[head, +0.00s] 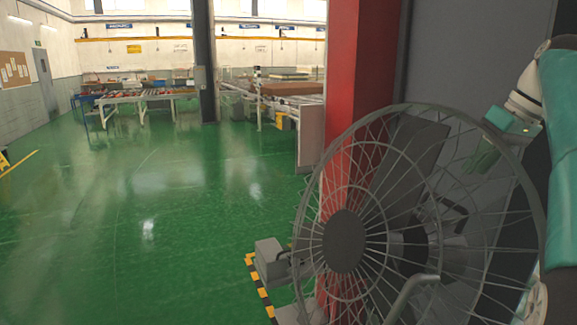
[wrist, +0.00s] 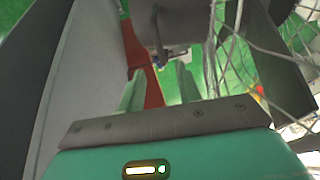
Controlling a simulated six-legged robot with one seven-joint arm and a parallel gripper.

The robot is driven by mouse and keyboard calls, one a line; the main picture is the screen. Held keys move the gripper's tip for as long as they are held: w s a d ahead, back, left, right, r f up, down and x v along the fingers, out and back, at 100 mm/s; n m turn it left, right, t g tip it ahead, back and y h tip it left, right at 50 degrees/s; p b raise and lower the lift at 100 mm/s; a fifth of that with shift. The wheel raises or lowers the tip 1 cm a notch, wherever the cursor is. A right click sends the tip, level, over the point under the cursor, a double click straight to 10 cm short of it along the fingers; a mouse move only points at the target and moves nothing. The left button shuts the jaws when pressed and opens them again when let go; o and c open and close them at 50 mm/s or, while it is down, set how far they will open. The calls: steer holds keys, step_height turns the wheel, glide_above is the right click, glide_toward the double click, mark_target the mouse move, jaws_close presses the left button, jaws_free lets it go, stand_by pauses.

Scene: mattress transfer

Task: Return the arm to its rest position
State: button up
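My gripper (head: 484,157) is at the right of the head view, on my teal and white arm. It is close to the right side of a large fan and partly seen against the fan's wire cage. In the wrist view my gripper (wrist: 160,84) shows two pale green fingers standing apart with nothing between them. The arm is bent and comes down from the upper right corner of the head view. I cannot tell whether the arm touches the cage.
The fan (head: 343,241) with its wire cage stands close in front, and its cage also shows in the wrist view (wrist: 262,50). A red pillar (head: 357,80) is behind it. Green floor (head: 150,220) is open at left. Tables (head: 140,97) and a brown slab (head: 292,89) are far back.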

steer(key=x, duration=0.8)
steer(key=shift+a+f, duration=0.15)
